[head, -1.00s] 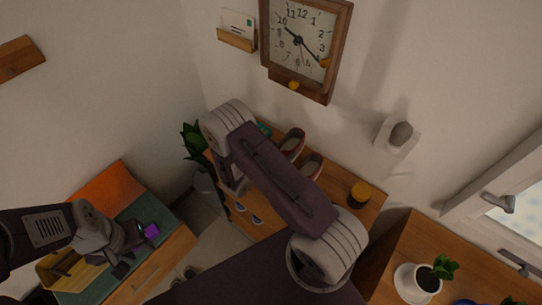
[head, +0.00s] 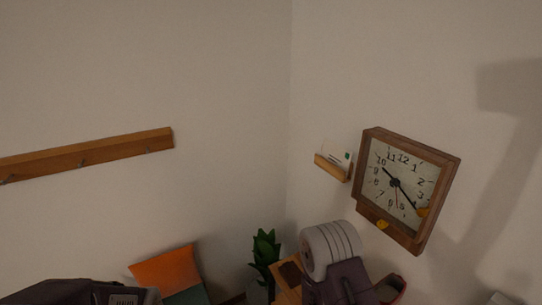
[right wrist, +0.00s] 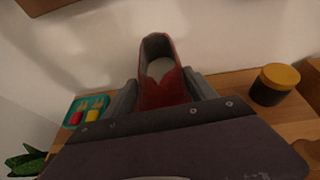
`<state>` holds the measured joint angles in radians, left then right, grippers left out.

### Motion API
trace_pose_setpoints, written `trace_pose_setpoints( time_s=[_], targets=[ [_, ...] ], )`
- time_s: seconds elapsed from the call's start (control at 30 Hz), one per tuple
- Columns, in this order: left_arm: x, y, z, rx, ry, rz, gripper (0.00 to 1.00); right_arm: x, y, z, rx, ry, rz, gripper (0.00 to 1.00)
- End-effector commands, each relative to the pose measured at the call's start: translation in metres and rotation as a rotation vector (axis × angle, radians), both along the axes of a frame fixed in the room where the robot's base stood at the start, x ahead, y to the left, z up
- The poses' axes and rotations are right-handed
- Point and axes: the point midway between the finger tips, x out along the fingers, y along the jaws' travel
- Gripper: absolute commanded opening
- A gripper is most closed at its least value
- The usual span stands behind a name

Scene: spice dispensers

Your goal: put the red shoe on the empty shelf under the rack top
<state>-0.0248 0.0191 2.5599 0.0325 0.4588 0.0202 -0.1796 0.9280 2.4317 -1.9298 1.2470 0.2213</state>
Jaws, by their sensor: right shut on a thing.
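The red shoe (right wrist: 165,88) stands between the two grey fingers of my right gripper (right wrist: 162,95) in the right wrist view, with its opening facing up and its light insole showing. My right gripper is shut on it, above or at the wooden rack top (right wrist: 236,82); I cannot tell whether the shoe touches the wood. The shelf under the rack top is out of view. My left gripper is out of view.
A dark jar with a yellow lid (right wrist: 276,84) stands right of the shoe. A teal tray (right wrist: 88,108) with coloured pieces lies left. A plant (head: 265,250) stands near the corner. A clock (head: 408,187) and a card holder (head: 331,168) are on the wall.

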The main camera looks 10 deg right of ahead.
Motion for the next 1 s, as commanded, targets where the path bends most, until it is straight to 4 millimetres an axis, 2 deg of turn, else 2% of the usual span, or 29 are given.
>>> trace_pose_setpoints(
  time_s=[0.07, 0.23, 0.3, 0.4, 0.5, 0.57, 0.73, 1.0],
  targets=[
    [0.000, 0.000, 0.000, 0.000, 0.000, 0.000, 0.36, 0.011, 0.022, 0.000, 0.000, -0.002, 0.067, 0.11],
    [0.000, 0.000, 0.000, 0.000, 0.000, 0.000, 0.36, 0.030, 0.094, 0.003, -0.001, -0.020, 0.237, 0.11],
    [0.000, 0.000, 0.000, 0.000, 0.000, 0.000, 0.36, 0.030, 0.122, 0.004, -0.002, -0.027, 0.283, 0.11],
    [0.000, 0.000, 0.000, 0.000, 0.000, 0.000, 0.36, 0.025, 0.152, 0.004, -0.001, -0.030, 0.318, 0.11],
    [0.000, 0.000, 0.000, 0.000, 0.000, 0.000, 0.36, 0.016, 0.169, 0.004, 0.000, -0.031, 0.319, 0.11],
    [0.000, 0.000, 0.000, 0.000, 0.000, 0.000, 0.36, 0.010, 0.173, 0.003, 0.001, -0.028, 0.298, 0.11],
    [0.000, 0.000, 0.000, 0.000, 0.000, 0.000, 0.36, -0.002, 0.162, 0.001, 0.002, -0.012, 0.216, 0.11],
    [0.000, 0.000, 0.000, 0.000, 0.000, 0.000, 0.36, -0.004, 0.161, 0.000, -0.001, -0.001, 0.209, 0.11]
  ],
)
